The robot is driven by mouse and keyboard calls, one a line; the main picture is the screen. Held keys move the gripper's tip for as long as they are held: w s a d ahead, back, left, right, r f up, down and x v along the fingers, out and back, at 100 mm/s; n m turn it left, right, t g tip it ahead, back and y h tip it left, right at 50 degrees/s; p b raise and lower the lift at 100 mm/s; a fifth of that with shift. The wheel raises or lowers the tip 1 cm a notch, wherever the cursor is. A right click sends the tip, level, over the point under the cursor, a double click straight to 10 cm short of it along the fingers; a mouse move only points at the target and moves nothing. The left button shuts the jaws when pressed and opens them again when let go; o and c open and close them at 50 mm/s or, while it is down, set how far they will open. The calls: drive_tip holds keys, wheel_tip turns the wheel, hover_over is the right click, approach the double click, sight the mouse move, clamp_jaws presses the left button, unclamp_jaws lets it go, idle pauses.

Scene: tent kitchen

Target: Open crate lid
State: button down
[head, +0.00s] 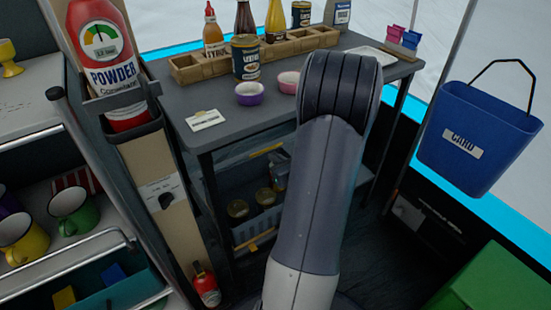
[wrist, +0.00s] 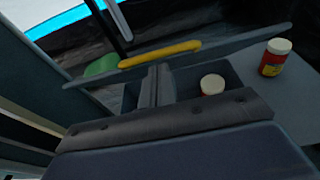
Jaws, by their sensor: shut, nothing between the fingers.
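The crate (head: 262,227) is grey-blue and sits on the low shelf under the table in the head view, partly hidden by my arm. A yellow strip (head: 262,240) is on its front, and a second yellow strip (head: 267,150) shows higher up. In the wrist view a thin grey panel edge, which looks like the lid (wrist: 235,46), carries a yellow handle (wrist: 160,54). Below it a jar with a pale cap (wrist: 212,85) stands in a dark compartment. My gripper (wrist: 158,70) is shut and empty, its fingertips just below the handle; contact is unclear. My arm hides it in the head view.
Another jar (wrist: 275,57) stands right of the crate. The table (head: 185,97) above holds bowls, a can and a wooden rack (head: 190,70). A blue bin (head: 475,140) hangs at right; a post with an extinguisher (head: 205,285) stands at left.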

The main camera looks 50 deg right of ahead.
drive_tip(key=shift+w+r, duration=0.15)
drive_tip(key=shift+w, duration=0.05)
drive_tip(key=shift+w+d+r+p, duration=0.2)
drive_tip(key=shift+w+r+p, duration=0.15)
drive_tip(key=shift+w+r, duration=0.3)
drive_tip(key=shift+w+d+r+p, duration=0.15)
drive_tip(key=shift+w+r+p, duration=0.2)
drive_tip(key=shift+w+r, duration=0.25)
